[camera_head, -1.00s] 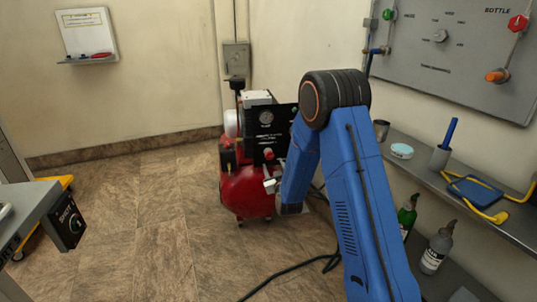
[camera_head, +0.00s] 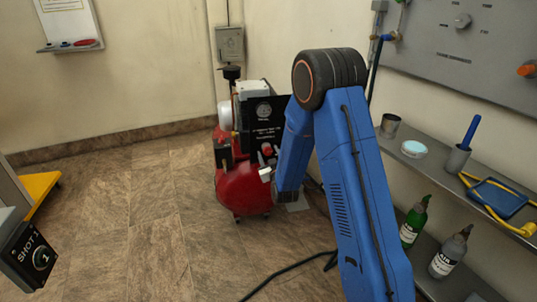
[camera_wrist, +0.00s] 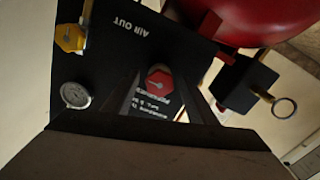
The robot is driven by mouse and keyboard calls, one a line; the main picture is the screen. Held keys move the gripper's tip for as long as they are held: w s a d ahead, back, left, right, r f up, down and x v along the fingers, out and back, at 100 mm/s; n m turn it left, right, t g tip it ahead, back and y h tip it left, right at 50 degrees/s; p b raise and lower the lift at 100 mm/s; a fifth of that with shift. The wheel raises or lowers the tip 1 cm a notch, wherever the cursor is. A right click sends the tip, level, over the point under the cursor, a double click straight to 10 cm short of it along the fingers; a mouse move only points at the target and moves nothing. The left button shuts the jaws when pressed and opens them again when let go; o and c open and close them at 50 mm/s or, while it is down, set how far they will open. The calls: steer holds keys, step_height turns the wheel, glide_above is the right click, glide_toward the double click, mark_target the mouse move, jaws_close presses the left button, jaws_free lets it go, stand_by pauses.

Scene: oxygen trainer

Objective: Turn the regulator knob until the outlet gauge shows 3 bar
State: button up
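The red regulator knob (camera_head: 267,149) sticks out low on the black panel (camera_head: 255,130) of the red compressor. In the wrist view the red knob (camera_wrist: 159,79) is near the middle, between the dark fingers of my gripper (camera_wrist: 160,100). The fingers stand apart; I cannot tell whether they touch the knob. In the head view my gripper (camera_head: 266,173) is just below the knob, mostly hidden by my arm.
The red compressor tank (camera_head: 240,187) stands on the floor against the corner. A yellow knob (camera_wrist: 70,38) sits by the "AIR OUT" label. A shelf (camera_head: 440,165) with bottles below runs along the right wall. A black hose (camera_head: 290,265) crosses the floor.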

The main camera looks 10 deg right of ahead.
steer(key=c, duration=1.1)
steer(key=shift+o, duration=0.2)
steer(key=shift+m, duration=0.7)
steer(key=o, duration=1.1)
steer(key=shift+c, duration=0.2)
